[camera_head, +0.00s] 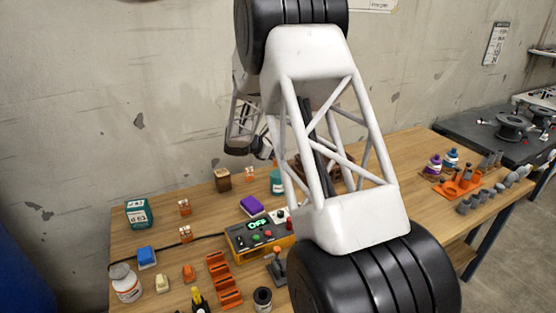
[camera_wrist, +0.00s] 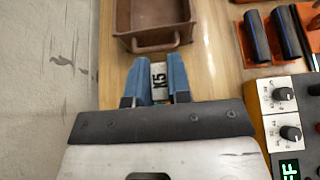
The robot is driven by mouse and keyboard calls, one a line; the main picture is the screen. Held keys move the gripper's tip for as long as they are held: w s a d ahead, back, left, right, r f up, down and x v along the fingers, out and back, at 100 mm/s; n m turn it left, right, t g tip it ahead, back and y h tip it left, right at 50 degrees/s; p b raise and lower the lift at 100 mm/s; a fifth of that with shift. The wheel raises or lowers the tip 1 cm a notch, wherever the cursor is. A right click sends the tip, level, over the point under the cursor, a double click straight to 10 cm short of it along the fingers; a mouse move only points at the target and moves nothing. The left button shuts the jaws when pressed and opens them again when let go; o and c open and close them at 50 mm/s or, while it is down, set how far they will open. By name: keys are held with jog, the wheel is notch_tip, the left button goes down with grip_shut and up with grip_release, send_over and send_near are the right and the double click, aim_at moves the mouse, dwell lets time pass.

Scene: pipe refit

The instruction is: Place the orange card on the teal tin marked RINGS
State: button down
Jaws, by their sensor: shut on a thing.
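In the wrist view my gripper (camera_wrist: 157,62) has its two blue fingers closed on a small piece with a white label marked K5 (camera_wrist: 158,82). I cannot tell its body colour or whether it is the orange card. In the head view a teal tin (camera_head: 139,214) with a white label stands at the left rear of the bench; its lettering is too small to read. My arm hides most of the gripper in the head view.
A brown open tray (camera_wrist: 153,42) lies ahead of the fingers. An instrument box with knobs (camera_wrist: 283,94) and an orange rack of black cylinders (camera_wrist: 262,38) are at right. A bare wall is close at left. A purple block (camera_head: 252,206) sits behind the box.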

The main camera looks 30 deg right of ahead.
dwell(0.3)
jog(key=shift+f, duration=1.75)
jog(key=shift+f, duration=0.2)
jog(key=c, duration=1.1)
grip_release()
jog(key=shift+o, duration=0.2)
jog(key=shift+r, duration=0.2)
jog(key=shift+a, duration=0.15)
jog(key=v, duration=1.1)
jog(key=shift+a+r, duration=0.25)
